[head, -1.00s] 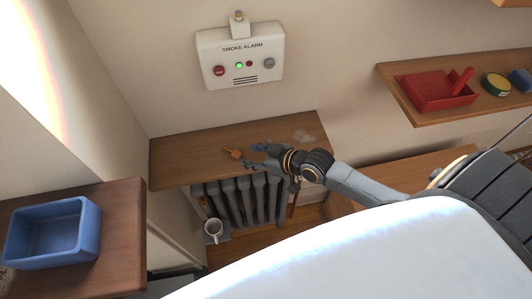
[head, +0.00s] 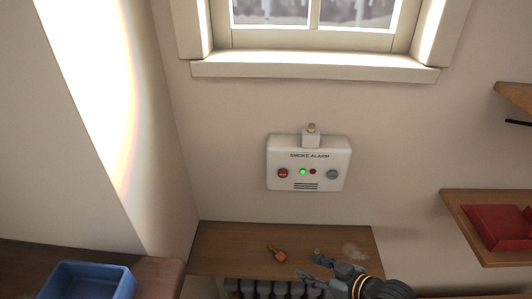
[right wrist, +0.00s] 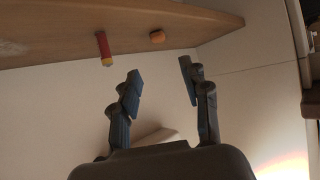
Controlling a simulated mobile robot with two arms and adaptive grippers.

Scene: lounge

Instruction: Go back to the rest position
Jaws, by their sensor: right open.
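My right gripper (head: 311,265) is at the bottom of the head view, by the wooden shelf (head: 215,245) under the smoke alarm. Its fingers are spread and hold nothing. In the right wrist view, the fingers (right wrist: 160,75) stand apart with empty space between them. A small orange-handled object (head: 277,254) lies on the shelf, left of the fingertips and apart from them. In the right wrist view, a red and yellow stick (right wrist: 103,47) and an orange piece (right wrist: 157,37) show near the shelf edge. My left gripper is not in view.
A white smoke alarm (head: 308,165) with a lit green light is on the wall, below a window (head: 315,70). A radiator (head: 275,290) is under the shelf. A blue bin (head: 88,281) stands at lower left. A wall shelf with a red dustpan (head: 500,228) is at right.

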